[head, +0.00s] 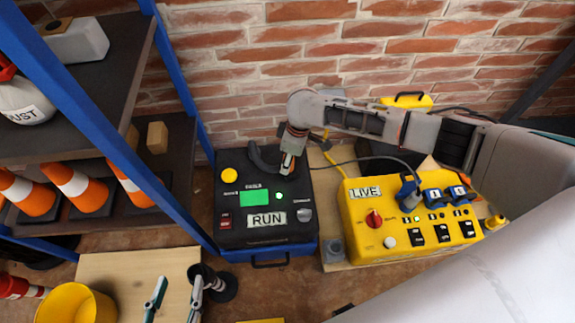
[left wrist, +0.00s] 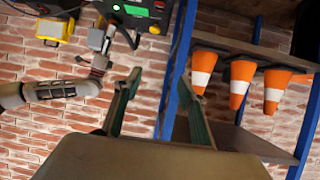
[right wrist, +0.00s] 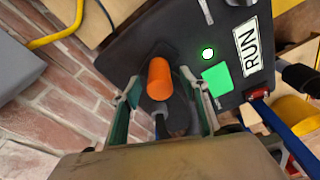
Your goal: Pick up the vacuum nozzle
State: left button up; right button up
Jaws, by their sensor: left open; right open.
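A dark curved piece (head: 262,160), which looks like the vacuum nozzle, lies at the back of the black RUN case (head: 235,215). In the right wrist view an orange cylinder (right wrist: 159,78) stands up between the fingers, with a dark curved part below it. My right gripper (head: 288,165) is open, pointing down at the case beside the curved piece. Its fingers (right wrist: 165,92) flank the orange cylinder with visible gaps; contact cannot be told. My left gripper (head: 178,290) is open and empty at the lower left, in front of the case. Its fingers also show in the left wrist view (left wrist: 153,85).
A yellow LIVE box (head: 415,240) stands right of the case. Blue-framed shelves (head: 175,205) with orange cones (head: 75,185) are at left. A yellow bucket (head: 75,303) is at the front left. A black round-ended object (head: 222,284) is near my left gripper. A brick wall closes the back.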

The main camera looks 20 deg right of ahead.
jog(key=shift+r, duration=0.15)
jog(key=c, duration=1)
grip_shut()
jog(key=r, duration=0.1)
jog(key=r+p, duration=0.1)
jog(key=r, duration=0.1)
jog(key=shift+w+r, duration=0.25)
jog(key=shift+w, duration=0.05)
notch_tip(320, 180, up, 5)
jog(key=shift+w+f+p, duration=0.1)
jog(key=shift+w+p, duration=0.05)
jog(key=shift+p, duration=1.1)
pick_arm(q)
jog(key=s+a+f+m+g+y+p, duration=0.1)
jog(key=s+a+f+p, duration=0.1)
jog(key=a+p, duration=0.3)
jog(key=shift+s+a+f+y, duration=0.35)
jog(key=shift+a+y, duration=0.05)
pick_arm(e)
notch_tip(320, 180, up, 12)
jog(key=shift+s+f, duration=0.15)
jog(key=shift+s, duration=0.3)
